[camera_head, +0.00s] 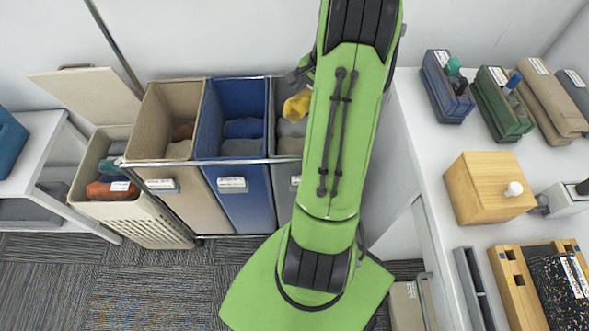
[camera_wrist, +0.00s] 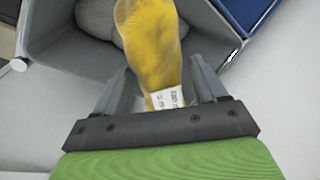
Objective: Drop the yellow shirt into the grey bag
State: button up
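The yellow shirt (camera_wrist: 152,45) is a bundled cloth with a white tag, held between the two fingers of my gripper (camera_wrist: 160,72). It also shows in the head view (camera_head: 297,104), at the opening of the grey bag, beside my arm. The grey bag (camera_head: 288,190) is the rightmost in the row of bags, partly hidden by my green arm. In the wrist view the shirt hangs over the grey bag's opening (camera_wrist: 65,45), with a grey cloth (camera_wrist: 98,18) inside behind it.
A blue bag (camera_head: 243,198) and a beige bag (camera_head: 185,205) stand to the left, holding folded cloths. Left of them is a cream hamper (camera_head: 145,222) with its lid raised. A white table (camera_head: 435,150) with boxes stands at right. Carpet (camera_head: 150,285) lies in front.

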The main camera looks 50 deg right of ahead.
jog(key=o, duration=0.5)
jog(key=shift+r, duration=0.15)
jog(key=p+v, duration=0.4)
jog(key=v, duration=1.1)
jog(key=shift+r+p, duration=0.3)
jog(key=shift+p, duration=0.1)
jog(key=shift+a, duration=0.1)
